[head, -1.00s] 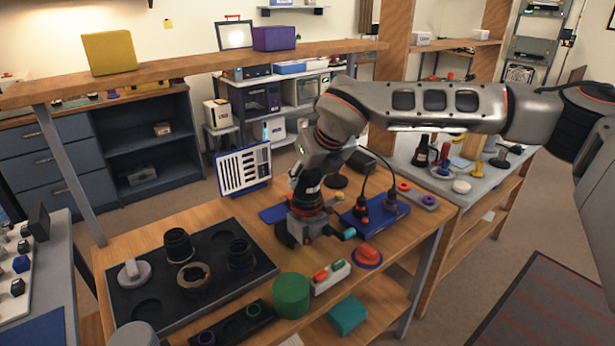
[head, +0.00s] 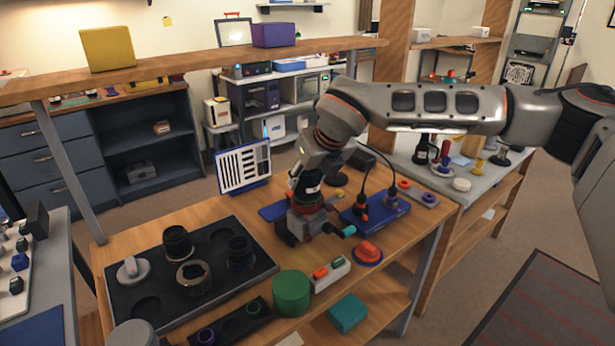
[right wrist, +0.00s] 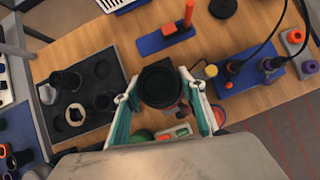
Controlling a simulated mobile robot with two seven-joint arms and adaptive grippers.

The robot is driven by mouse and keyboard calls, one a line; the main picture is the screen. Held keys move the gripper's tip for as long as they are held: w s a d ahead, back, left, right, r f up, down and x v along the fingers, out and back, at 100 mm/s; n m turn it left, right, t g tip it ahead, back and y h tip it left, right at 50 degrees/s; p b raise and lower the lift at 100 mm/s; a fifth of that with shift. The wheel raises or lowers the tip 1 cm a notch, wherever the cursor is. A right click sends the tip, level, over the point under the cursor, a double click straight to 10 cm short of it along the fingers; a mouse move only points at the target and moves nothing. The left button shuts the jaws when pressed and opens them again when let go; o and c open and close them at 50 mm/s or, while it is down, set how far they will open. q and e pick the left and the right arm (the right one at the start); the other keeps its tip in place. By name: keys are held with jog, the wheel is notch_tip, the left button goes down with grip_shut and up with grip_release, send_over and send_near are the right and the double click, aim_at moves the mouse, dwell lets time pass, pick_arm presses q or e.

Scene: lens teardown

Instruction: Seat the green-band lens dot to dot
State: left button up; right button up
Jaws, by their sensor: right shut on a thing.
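My right gripper (right wrist: 160,118) is shut on a dark round lens barrel (right wrist: 162,84), held over the wooden table. I cannot make out a green band or a dot on it. In the head view the right gripper (head: 308,228) is over the middle of the table, and its load is mostly hidden. To its left, a black tray (head: 205,303) holds black barrels (head: 178,243) (head: 240,253), a tan-grey ring mount (head: 193,278) and a grey knobbed disc (head: 132,270). My left gripper is not in view.
A green cylinder (head: 291,293), a button box (head: 331,274) and a red button (head: 368,253) stand at the front right. A blue cable block (head: 375,209) is right of the gripper. A slotted board (head: 243,167) stands behind. Some wood between tray and gripper is clear.

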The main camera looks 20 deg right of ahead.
jog(key=o, duration=1.4)
jog(key=shift+o, duration=0.2)
jog(key=v, duration=1.2)
